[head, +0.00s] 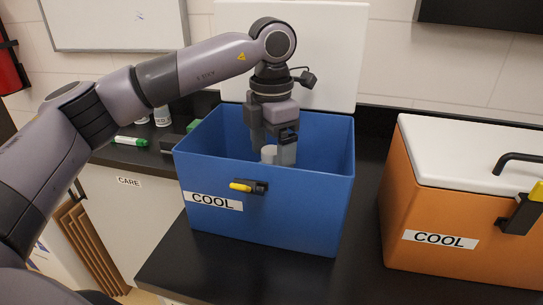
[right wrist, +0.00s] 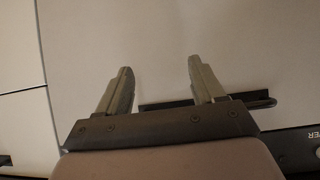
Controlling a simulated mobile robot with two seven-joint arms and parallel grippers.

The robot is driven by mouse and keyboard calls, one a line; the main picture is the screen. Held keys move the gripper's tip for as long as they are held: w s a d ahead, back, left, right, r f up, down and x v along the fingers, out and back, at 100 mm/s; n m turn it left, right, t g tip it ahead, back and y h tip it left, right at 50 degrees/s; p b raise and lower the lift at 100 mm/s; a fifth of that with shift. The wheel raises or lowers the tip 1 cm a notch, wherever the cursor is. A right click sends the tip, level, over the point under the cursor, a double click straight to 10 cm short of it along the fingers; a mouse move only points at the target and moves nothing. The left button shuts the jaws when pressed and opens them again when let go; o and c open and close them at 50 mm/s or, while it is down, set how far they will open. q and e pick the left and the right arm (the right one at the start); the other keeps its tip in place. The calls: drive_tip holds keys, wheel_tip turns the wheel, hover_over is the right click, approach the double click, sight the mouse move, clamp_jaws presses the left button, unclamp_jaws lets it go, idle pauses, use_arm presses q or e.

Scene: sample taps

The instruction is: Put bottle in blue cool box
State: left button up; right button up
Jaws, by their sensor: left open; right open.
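The blue cool box (head: 270,215) stands open on the dark counter, with a "COOL" label and a yellow-tipped latch on its front. My left gripper (head: 274,143) reaches down into it from above, jaws open. A pale, whitish bottle (head: 269,154) shows inside the box, right at the left gripper's fingers; its lower part is hidden by the front wall. I cannot tell whether the fingers touch it. My right gripper (right wrist: 160,90) is open and empty in the right wrist view, in front of a plain light surface; it is not in the head view.
An orange cool box (head: 400,210) with a closed white lid stands on the right. The blue box's white lid (head: 335,50) stands upright behind it. A green marker (head: 130,141) and small containers (head: 162,116) are on the counter to the left. Bare counter lies between the two boxes.

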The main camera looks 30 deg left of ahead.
use_arm(q)
wheel_tip(320, 180, up, 11)
drive_tip(key=shift+f+p, duration=0.15)
drive_tip(key=shift+p, duration=0.3)
idle(0.3)
